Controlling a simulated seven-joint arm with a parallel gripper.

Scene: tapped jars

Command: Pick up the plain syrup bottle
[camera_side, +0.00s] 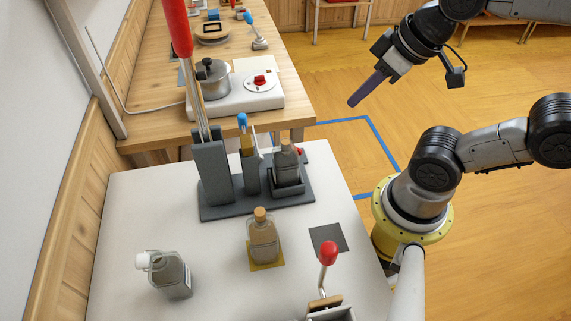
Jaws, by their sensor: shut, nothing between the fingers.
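My gripper (353,102) is shut and empty, held in the air at the upper right, beyond the white table's far right side in the picture and apart from every bottle. A clear bottle with a cork-coloured stopper (263,242) stands upright on a yellow mat (268,267). A grey bottle with a white cap (171,276) stands at the front left; a pale label shows on its side. A third, dark bottle (286,165) stands in a dark holder at the back. I cannot tell by sight which one is the plain syrup bottle.
A dark rack (213,175) holds tall rods, one with a red top, and a blue-tipped tool. A red-knobbed lever (328,254) rises at the front right. A dark square mat (328,239) is bare. A wooden table behind carries a pot (213,80) on a white stove.

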